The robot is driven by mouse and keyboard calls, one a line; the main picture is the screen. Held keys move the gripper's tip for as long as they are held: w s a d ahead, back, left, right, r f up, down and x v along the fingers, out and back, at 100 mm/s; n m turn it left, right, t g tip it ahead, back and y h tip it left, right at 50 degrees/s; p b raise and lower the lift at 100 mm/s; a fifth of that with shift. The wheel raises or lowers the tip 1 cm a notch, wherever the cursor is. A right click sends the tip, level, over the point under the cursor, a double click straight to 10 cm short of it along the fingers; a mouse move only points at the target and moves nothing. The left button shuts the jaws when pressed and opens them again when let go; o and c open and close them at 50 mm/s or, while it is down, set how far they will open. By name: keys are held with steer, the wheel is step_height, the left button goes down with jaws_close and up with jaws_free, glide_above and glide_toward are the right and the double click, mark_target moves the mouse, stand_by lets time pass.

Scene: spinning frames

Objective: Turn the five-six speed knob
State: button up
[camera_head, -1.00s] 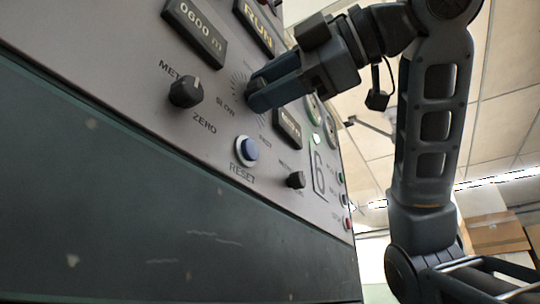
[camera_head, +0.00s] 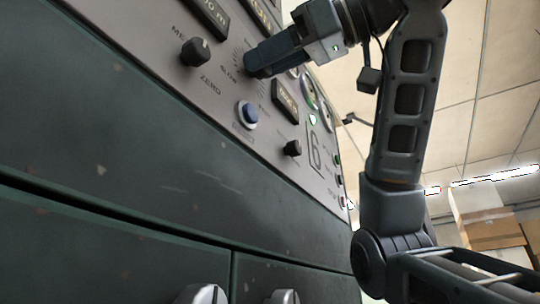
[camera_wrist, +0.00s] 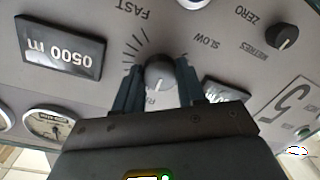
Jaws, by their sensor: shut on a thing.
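The grey speed knob (camera_wrist: 159,72) is in the middle of the wrist view, with a pale pointer mark and a printed scale from SLOW to FAST around it. The wrist view shows the panel upside down. My gripper (camera_wrist: 160,80) has a finger on each side of the knob and is shut on it. In the head view my gripper (camera_head: 255,65) reaches the panel beside the SLOW lettering, and its fingers hide the knob.
Dark green metal fronts (camera_head: 130,150) lie below. Open room is to the right.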

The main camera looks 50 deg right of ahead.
steer(key=shift+f+m+b, duration=0.2)
steer(key=shift+m+b, duration=0.1)
steer(key=shift+m, duration=0.3)
steer(key=o, duration=1)
steer(key=shift+r, duration=0.15)
steer(key=shift+o, duration=0.2)
steer(key=v, duration=0.7)
steer(key=shift+s, duration=0.4)
steer(key=shift+d, duration=0.15)
